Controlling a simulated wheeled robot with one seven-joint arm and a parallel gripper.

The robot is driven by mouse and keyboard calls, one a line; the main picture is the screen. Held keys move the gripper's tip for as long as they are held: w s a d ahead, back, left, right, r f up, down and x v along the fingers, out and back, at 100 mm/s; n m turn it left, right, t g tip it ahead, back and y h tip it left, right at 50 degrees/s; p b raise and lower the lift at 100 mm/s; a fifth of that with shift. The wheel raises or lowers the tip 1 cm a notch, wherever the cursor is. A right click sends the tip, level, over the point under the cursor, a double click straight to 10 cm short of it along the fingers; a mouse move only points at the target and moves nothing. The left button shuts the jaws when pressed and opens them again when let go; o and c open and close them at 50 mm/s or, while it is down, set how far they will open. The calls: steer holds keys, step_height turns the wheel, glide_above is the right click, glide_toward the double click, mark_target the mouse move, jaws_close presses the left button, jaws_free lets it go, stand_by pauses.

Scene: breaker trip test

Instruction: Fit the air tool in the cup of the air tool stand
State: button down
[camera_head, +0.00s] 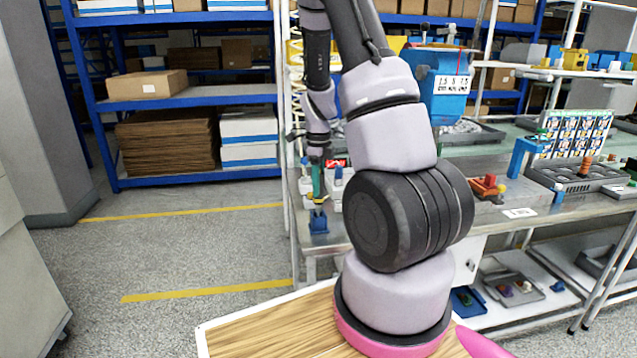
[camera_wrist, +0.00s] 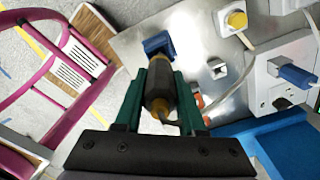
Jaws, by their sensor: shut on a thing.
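The air tool (camera_wrist: 160,78) is a dark cylinder with yellow-brown ends, held between the green fingers of my gripper (camera_wrist: 163,82) in the wrist view. My gripper (camera_head: 318,188) is shut on it and points down over the bench's near left corner in the head view. The blue air tool stand (camera_wrist: 158,43) lies just beyond the tool's far end. The stand also shows in the head view (camera_head: 318,223), directly below my fingers. The tool's lower end and the cup's opening are hidden, so I cannot tell whether they touch.
In the wrist view, a yellow button (camera_wrist: 237,20) and white sockets (camera_wrist: 283,80) with a blue plug stand right of the tool. Open floor lies left.

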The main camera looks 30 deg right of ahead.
steer(key=shift+f, duration=1.6)
steer(key=shift+c, duration=2.1)
jaws_free()
step_height(320, 180, up, 11)
steer(key=shift+f, duration=0.1)
